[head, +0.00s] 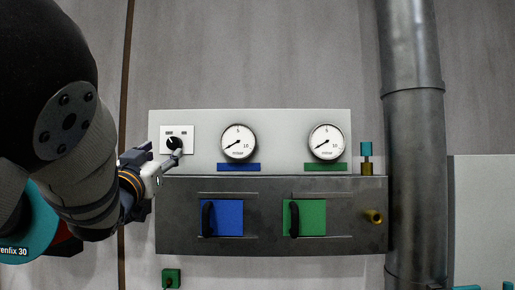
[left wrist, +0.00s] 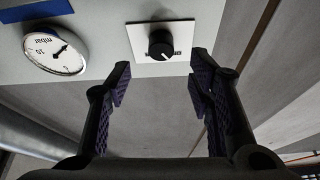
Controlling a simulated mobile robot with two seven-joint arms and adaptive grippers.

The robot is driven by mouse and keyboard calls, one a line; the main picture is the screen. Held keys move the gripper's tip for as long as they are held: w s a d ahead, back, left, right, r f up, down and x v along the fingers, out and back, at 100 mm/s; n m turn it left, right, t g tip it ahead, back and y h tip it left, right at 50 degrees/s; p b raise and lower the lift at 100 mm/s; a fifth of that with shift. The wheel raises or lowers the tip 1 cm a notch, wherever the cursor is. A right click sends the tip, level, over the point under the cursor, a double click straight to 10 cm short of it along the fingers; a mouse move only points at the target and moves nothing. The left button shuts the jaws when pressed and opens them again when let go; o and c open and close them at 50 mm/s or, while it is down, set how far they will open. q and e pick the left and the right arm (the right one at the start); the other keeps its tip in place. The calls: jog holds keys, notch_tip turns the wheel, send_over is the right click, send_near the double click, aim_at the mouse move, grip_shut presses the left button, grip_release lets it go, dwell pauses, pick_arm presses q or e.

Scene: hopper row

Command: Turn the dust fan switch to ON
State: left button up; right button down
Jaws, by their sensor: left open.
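The switch is a round black knob (head: 174,143) on a white square plate (head: 188,148) at the panel's upper left. Two small dark labels sit above the knob, too small to read. In the left wrist view the knob (left wrist: 160,45) shows a pale pointer mark, and the plate (left wrist: 140,44) appears upside down. My left gripper (head: 168,158) is open and empty. In the left wrist view its fingertips (left wrist: 160,80) stand apart, just short of the knob, which lies between their lines. I cannot tell whether a finger touches the plate. My right gripper is not in view.
Two dial gauges (head: 239,142) (head: 326,142) sit right of the switch on the pale panel (head: 283,118). Below, a dark metal box (head: 270,245) juts out with blue (head: 228,217) and green (head: 312,217) handled flaps. A grey pipe (head: 412,150) stands at right.

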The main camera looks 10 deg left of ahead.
aim_at(171, 144)
pick_arm(q)
jog(key=x, duration=0.6)
jog(key=shift+w+a, duration=0.15)
jog(key=shift+w, duration=0.1)
jog(key=shift+f, duration=0.1)
grip_shut()
jog(key=shift+m, duration=0.3)
jog(key=m+h, duration=0.2)
jog(key=m, duration=0.1)
jog(key=shift+a+m, duration=0.2)
jog(key=shift+m, duration=0.2)
jog(key=m+h, duration=0.1)
jog(key=m, duration=0.2)
jog(key=m+h, duration=0.2)
jog(key=m, duration=0.1)
jog(key=shift+s+a+g, duration=0.1)
jog(key=shift+a+g, duration=0.05)
jog(key=shift+g, duration=0.25)
jog(key=m, duration=0.2)
jog(key=m+g+h, duration=0.1)
jog(key=m, duration=0.2)
jog(key=m+g+h, duration=0.1)
jog(key=m, duration=0.1)
jog(key=shift+a+r+m, duration=0.1)
jog(key=shift+r+m, duration=0.2)
